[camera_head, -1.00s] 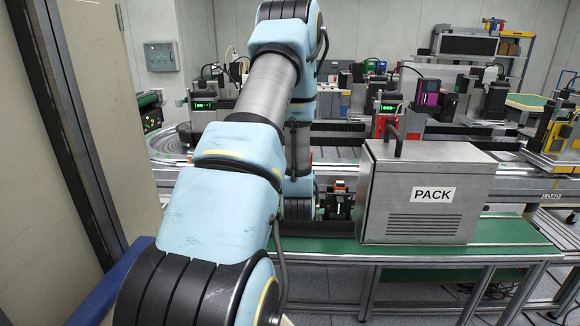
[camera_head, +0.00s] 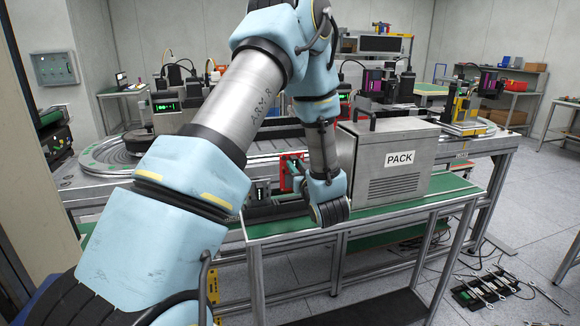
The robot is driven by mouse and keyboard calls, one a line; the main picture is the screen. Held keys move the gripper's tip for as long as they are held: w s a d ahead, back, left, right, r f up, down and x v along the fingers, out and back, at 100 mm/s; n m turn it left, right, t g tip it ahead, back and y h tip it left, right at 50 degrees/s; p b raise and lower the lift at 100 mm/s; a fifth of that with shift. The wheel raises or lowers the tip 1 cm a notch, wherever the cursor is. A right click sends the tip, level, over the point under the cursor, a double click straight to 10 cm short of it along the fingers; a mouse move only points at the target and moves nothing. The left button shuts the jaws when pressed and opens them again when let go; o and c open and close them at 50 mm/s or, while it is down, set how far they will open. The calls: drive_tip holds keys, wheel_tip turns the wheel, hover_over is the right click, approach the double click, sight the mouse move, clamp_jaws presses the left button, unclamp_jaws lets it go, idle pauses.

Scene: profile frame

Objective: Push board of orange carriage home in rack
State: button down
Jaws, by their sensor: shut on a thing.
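A red-orange upright part (camera_head: 291,172) stands on the green bench, just left of my wrist in the head view. It may be the orange carriage, but it is partly covered by my arm and I cannot make out a board in it. Dark upright blocks (camera_head: 262,190) stand beside it on the left; they may belong to the rack. My wrist is low over the bench, close to the red-orange part. My gripper's fingers are hidden behind the wrist, so what they hold does not show.
A grey metal box marked PACK (camera_head: 388,162) stands on the green bench (camera_head: 415,198), close to the right of my wrist. A conveyor line with stations runs behind. Tools and cables (camera_head: 490,290) lie on the floor at the right.

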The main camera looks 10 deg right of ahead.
idle(0.3)
drive_tip(key=shift+f+b, duration=1.3)
drive_tip(key=shift+b, duration=0.1)
drive_tip(key=shift+b, duration=0.55)
idle(0.8)
drive_tip(key=shift+f+b, duration=2)
drive_tip(key=shift+f, duration=0.15)
idle(0.4)
drive_tip(key=c, duration=0.7)
unclamp_jaws()
drive_tip(key=shift+o, duration=0.2)
drive_tip(key=s+d+b, duration=0.1)
drive_tip(key=s+b, duration=0.1)
drive_tip(key=s, duration=0.8)
drive_tip(key=shift+s+d+b, duration=0.15)
drive_tip(key=shift+s+b, duration=0.2)
drive_tip(key=shift+s, duration=0.05)
